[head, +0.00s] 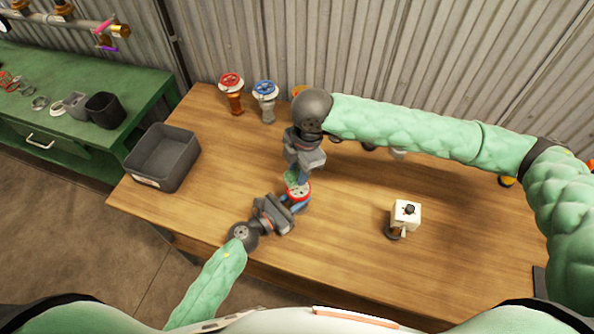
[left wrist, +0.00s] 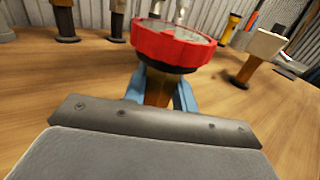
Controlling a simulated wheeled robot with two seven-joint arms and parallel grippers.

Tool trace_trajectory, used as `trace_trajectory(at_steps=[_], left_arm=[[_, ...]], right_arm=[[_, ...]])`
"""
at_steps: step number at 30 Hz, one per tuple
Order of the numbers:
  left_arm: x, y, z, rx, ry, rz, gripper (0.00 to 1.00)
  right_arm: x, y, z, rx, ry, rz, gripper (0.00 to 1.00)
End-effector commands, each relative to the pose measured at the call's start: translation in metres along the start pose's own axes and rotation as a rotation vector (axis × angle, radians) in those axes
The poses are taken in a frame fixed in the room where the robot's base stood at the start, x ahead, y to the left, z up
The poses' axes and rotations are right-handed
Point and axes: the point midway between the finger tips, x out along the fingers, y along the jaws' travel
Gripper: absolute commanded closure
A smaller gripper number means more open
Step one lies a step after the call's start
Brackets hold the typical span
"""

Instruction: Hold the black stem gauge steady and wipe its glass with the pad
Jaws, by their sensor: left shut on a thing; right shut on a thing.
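A red-rimmed gauge (head: 301,188) with a pale face stands near the middle of the wooden table; it also shows in the left wrist view (left wrist: 172,48). There its collar under the rim is dark and the stem below looks brown. My left gripper (head: 290,205) is shut on it from the front, its blue fingers on either side of the stem. My right gripper (head: 302,176) comes from behind, above the gauge, shut on a green pad (head: 291,177). The pad is at the gauge face's back left edge; I cannot tell whether it touches the glass.
A grey bin (head: 163,157) stands at the table's left end. A red-wheel valve (head: 231,88) and a blue-wheel valve (head: 265,92) stand at the back. A white box-shaped device (head: 406,214) stands to the right. A green bench (head: 80,75) is at the far left. The front right tabletop is clear.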

Motion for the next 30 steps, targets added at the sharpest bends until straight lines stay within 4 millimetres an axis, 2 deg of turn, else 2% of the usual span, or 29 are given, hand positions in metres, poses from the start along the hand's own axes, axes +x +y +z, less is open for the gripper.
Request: trace_trajectory(at_steps=[21,30], left_arm=[[0.0,0.0,0.0,0.0,0.0,0.0,1.0],[0.0,0.0,0.0,0.0,0.0,0.0,1.0]], right_arm=[[-0.01,-0.034,0.059,0.002,-0.001,0.0,0.86],[-0.011,-0.038,0.066,0.0,0.0,0.0,0.86]])
